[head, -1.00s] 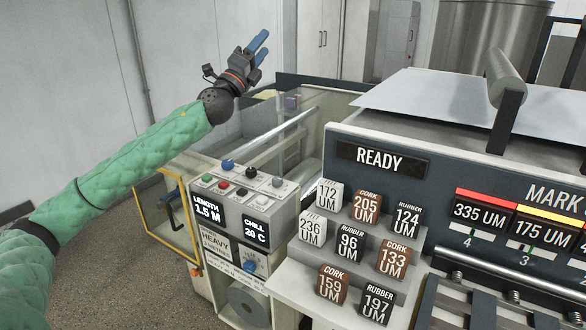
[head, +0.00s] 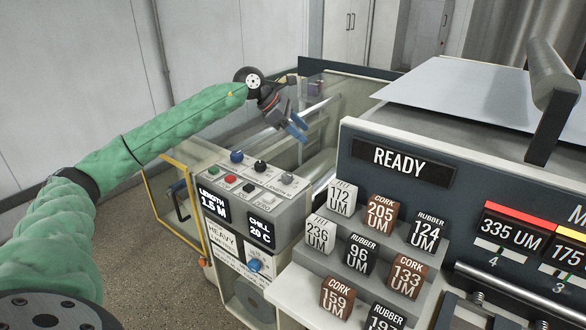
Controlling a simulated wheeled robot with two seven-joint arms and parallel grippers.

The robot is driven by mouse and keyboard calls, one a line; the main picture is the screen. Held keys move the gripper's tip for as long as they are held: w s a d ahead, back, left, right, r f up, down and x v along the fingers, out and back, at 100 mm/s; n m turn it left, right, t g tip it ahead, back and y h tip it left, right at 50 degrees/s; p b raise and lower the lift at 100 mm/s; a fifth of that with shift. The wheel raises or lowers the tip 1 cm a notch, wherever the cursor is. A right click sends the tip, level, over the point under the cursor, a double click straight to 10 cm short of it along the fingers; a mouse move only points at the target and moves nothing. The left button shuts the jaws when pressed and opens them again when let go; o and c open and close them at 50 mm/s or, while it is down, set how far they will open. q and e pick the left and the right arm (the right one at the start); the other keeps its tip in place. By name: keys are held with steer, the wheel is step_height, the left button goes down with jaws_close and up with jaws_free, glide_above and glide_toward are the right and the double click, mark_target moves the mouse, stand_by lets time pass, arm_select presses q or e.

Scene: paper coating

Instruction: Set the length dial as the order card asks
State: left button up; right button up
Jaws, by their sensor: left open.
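The control box (head: 240,205) stands left of centre with a length display (head: 213,204) reading 1.5 M and a chill display (head: 261,231) reading 20 C. On its top are a blue knob (head: 236,156), a black knob (head: 260,166), a grey knob (head: 287,178) and small coloured buttons. The knobs' labels are too small to read, so I cannot tell which is the length dial. I cannot make out an order card. My left gripper (head: 297,128) is open and empty, its blue fingers pointing down right, above and behind the box, apart from the knobs. My right gripper is out of view.
Another blue knob (head: 254,265) is on the box's front. Several labelled blocks stand on a stepped rack (head: 436,254) to the right. The READY display (head: 400,161) and the machine's panel rise behind. A clear-walled enclosure lies behind the box.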

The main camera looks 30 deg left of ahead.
mark_target(287, 174)
arm_select(q)
steer(key=s+a+f+m+g+y, duration=0.3)
steer(key=s+a+f+m+g, duration=0.1)
steer(key=s+f+g, duration=0.15)
steer(key=shift+t, duration=0.55)
steer(key=p+x, duration=0.1)
steer(key=x, duration=0.3)
steer(key=s+p+x, duration=0.1)
steer(key=x, duration=0.1)
steer(key=shift+d+f+p, duration=0.15)
steer(key=shift+d+p, duration=0.15)
steer(key=shift+p, duration=0.05)
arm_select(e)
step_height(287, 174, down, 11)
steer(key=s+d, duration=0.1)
arm_select(q)
steer(key=c, duration=1)
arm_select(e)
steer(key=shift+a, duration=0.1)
arm_select(q)
steer(key=shift+o, duration=0.2)
steer(key=shift+n, duration=0.3)
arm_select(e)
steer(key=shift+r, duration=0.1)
